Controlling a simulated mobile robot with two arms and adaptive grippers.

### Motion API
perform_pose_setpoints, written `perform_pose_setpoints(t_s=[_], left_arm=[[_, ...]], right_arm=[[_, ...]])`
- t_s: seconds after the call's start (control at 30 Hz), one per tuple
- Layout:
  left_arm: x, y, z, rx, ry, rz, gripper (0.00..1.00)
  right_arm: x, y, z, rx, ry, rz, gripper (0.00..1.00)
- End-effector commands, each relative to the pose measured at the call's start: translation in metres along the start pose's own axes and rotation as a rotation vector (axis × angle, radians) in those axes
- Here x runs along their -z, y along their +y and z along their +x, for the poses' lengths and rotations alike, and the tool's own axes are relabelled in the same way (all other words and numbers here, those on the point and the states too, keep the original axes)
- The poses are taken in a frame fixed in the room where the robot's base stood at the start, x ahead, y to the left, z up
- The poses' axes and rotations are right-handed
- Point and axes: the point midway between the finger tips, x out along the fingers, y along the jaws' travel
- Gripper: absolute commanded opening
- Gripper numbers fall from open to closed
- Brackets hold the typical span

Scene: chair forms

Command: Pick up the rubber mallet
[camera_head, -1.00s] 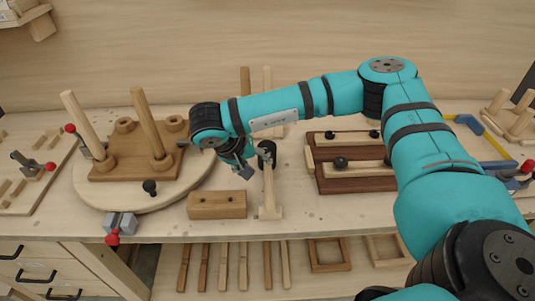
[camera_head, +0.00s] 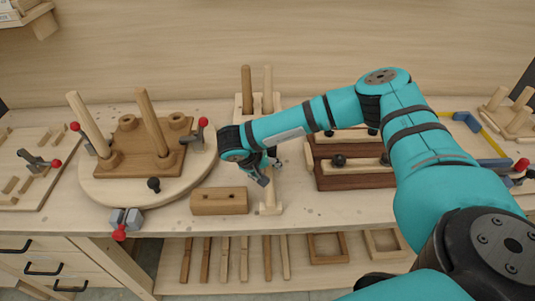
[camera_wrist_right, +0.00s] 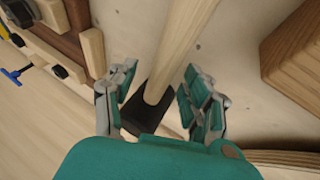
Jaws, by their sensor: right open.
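The rubber mallet shows in the right wrist view as a pale round wooden handle (camera_wrist_right: 182,42) with a black head (camera_wrist_right: 140,108) at its lower end. My right gripper (camera_wrist_right: 160,78) is open, with one finger on each side of the mallet, near where the handle meets the head. Whether the fingers touch it, I cannot tell. In the head view my right gripper (camera_head: 267,171) hangs over the bench just behind the pale wooden handle (camera_head: 270,193), and the black head is hidden behind my wrist and fingers. My left gripper is not in view.
A brown wooden block with holes (camera_head: 219,201) lies left of the gripper. A round board (camera_head: 100,195) with a chair form and red-tipped clamps stands further left. A dark board with clamps (camera_head: 365,182) lies to the right. Two pegs (camera_head: 247,88) stand behind.

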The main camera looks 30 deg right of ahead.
Motion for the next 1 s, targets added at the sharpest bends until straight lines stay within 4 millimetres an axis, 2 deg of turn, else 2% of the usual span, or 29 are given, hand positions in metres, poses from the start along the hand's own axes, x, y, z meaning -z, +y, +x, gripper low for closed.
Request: perform_pose_setpoints(t_s=[0.77,1.0], left_arm=[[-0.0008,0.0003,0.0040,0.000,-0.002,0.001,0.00],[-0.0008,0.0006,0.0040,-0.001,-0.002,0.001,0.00]], right_arm=[[-0.0017,-0.0018,0.0037,0.000,0.000,0.000,0.50],[-0.0017,-0.0018,0.0037,0.000,0.000,0.000,0.20]])
